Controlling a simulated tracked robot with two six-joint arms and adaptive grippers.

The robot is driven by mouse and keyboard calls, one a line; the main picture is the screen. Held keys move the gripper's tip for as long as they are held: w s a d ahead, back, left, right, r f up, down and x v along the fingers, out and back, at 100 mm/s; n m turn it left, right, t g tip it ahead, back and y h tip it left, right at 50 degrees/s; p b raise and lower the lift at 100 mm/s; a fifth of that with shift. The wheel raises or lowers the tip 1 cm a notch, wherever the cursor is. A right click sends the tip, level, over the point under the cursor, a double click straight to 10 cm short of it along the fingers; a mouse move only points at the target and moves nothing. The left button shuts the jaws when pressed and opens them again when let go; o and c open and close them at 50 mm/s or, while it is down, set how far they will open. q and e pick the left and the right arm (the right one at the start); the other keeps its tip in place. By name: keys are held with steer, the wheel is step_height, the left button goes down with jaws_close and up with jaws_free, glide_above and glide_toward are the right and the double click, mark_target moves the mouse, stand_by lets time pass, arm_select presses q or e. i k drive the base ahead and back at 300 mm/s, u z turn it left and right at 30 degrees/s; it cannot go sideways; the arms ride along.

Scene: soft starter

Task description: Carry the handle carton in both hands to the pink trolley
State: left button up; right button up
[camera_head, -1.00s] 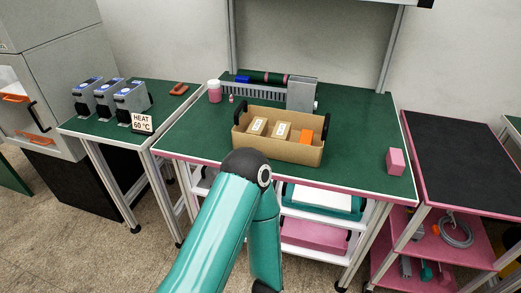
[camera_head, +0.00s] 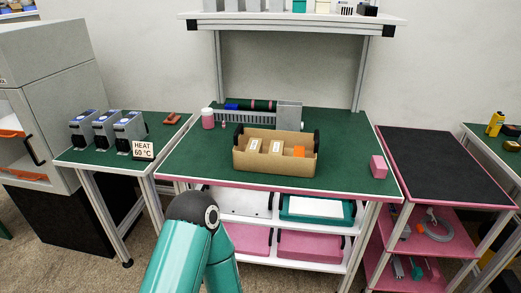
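The handle carton (camera_head: 275,165) is an open brown box with a black handle at each end. It stands upright on the green-topped workbench (camera_head: 200,170) and holds two small tan boxes and an orange block. The pink trolley (camera_head: 440,165) stands right of the bench, with a bare black top and pink lower shelves. A teal arm of mine rises from the bottom of the view, in front of the bench. Neither gripper shows, and nothing of mine touches the carton.
A pink block (camera_head: 378,167) lies near the bench's right edge. A pink-white jar (camera_head: 208,118) and a grey rack (camera_head: 250,115) stand behind the carton. A side table at left holds several grey devices (camera_head: 105,130) and a HEAT 60 °C sign (camera_head: 143,150). The trolley top is clear.

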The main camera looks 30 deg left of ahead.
mark_target(450, 180)
steer(key=u, duration=0.35)
steer(key=i, duration=0.8)
steer(key=u, duration=0.55)
